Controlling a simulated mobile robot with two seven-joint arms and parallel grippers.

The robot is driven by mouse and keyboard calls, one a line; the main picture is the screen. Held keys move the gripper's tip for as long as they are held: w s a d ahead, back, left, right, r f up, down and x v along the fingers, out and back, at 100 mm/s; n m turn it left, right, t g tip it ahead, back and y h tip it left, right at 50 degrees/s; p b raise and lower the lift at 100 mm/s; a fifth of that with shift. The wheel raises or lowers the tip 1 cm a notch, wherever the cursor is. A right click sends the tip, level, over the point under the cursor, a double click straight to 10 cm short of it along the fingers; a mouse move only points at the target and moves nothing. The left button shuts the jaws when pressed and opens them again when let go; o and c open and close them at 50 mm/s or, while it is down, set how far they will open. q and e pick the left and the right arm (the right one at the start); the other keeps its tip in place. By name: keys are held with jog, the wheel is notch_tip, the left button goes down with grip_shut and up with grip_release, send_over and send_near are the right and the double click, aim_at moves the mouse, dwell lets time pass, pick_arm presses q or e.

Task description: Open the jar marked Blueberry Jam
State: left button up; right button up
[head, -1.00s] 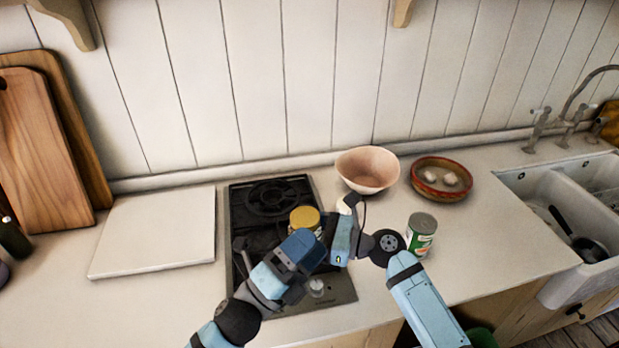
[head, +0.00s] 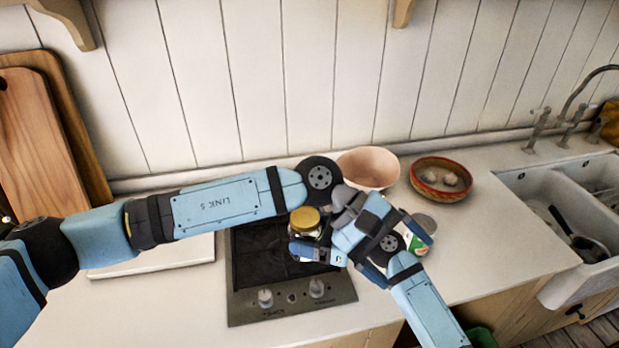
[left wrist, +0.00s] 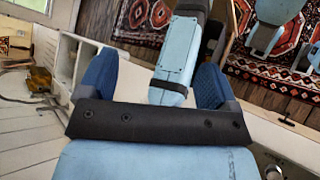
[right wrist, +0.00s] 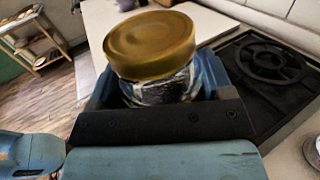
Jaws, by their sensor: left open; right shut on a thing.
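A glass jar with a gold lid (head: 306,217) is over the dark hob in the head view. Its lid is on, and no lettering can be read. My right gripper (head: 308,247) is shut around the jar's body. In the right wrist view the lid (right wrist: 150,45) stands clear above the fingers, and the dark jar body (right wrist: 162,88) is between them. My left gripper (head: 397,254) is open and to the right of the jar, above my right arm. In the left wrist view its open fingers (left wrist: 153,74) have part of my right arm between or beyond them, and no jar shows.
A hob (head: 250,308) lies under the arms. A green and white can (head: 419,238) is partly hidden by my left gripper. A pink bowl (head: 370,166) and a patterned bowl (head: 425,185) stand behind. A sink (head: 535,192) is at right.

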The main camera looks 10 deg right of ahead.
pick_arm(q)
jog(key=w+a+m+t+y, duration=0.4)
jog(key=w+y, duration=0.1)
jog(key=w, duration=0.2)
notch_tip(320, 180, up, 3)
jog(key=m+t+y, duration=0.4)
send_over(309, 216)
jog(key=shift+f, duration=3.9)
